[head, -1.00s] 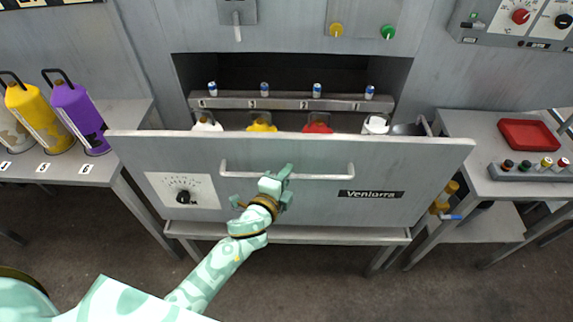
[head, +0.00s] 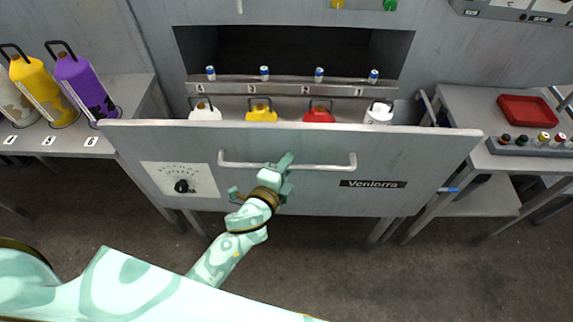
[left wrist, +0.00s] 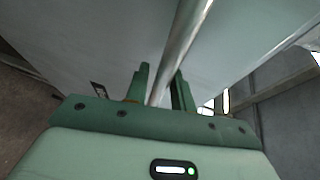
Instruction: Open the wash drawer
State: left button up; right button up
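The wash drawer (head: 310,198) is pulled out from the grey machine, its top open. Its long metal handle (head: 325,167) runs across the front panel. Inside the drawer stand a white, a yellow (head: 261,113), a red (head: 318,114) and another white bottle (head: 379,113). My right gripper is not in view.
A left side table holds a yellow (head: 34,90) and a purple container (head: 84,84). A right side table has a red tray (head: 527,111) and a rack of small bottles. A dial panel (head: 180,186) is on the drawer front. The floor before it is clear.

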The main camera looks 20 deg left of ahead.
pick_arm(q)
jog(key=shift+o, duration=0.6)
jog(key=b+v, duration=0.1)
jog(key=v, duration=1.5)
jog(key=shift+s, duration=0.15)
